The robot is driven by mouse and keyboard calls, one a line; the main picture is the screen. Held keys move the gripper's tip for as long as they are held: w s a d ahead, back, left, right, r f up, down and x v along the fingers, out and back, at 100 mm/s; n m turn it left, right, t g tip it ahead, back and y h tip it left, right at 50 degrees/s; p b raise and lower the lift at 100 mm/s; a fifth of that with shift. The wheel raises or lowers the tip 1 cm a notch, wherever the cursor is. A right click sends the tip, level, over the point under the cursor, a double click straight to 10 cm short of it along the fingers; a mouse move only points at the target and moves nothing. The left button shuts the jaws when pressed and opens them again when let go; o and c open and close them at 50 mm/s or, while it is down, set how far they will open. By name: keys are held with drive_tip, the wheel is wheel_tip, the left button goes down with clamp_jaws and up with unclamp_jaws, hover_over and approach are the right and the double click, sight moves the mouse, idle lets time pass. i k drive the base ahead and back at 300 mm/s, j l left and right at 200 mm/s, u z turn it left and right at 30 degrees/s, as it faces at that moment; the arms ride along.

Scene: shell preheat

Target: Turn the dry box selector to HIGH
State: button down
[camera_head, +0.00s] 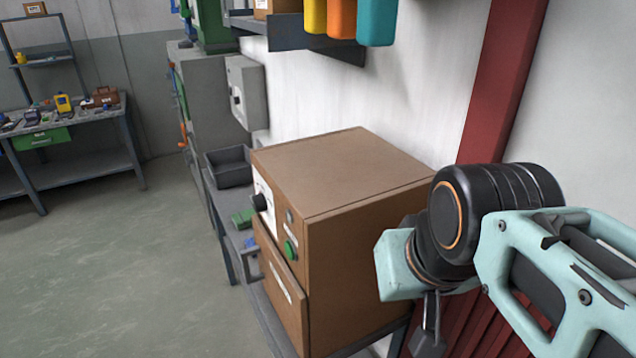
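The dry box (365,170) is a brown cabinet standing on a grey bench in the middle of the view. Its front faces left and is seen at a steep angle. A black selector knob (260,202) sits on a white panel (265,187) at the upper front; its setting and markings are too small to read. A green button (290,249) is to the right of and below the knob. My gripper (428,338) shows only in part as dark metal below my wrist, right of the box and apart from the knob. Its finger opening cannot be made out.
The box door has a handle (250,265) jutting left. A dark open bin (230,168) and a green item (243,217) are on the bench behind the knob. A shelf (290,32) with coloured bins hangs above. Open floor (130,270) lies at left.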

sight(260, 203)
drive_tip(key=l+u, duration=0.3)
drive_tip(key=j+u, duration=0.15)
drive_tip(key=u, duration=0.3)
drive_tip(key=i+j+u, duration=0.2)
drive_tip(key=j, duration=0.15)
drive_tip(key=j+u, duration=0.15)
drive_tip(key=j, duration=0.2)
drive_tip(key=i+j, duration=0.1)
drive_tip(key=j+u, duration=0.1)
drive_tip(key=k+j, duration=0.05)
drive_tip(key=j, duration=0.05)
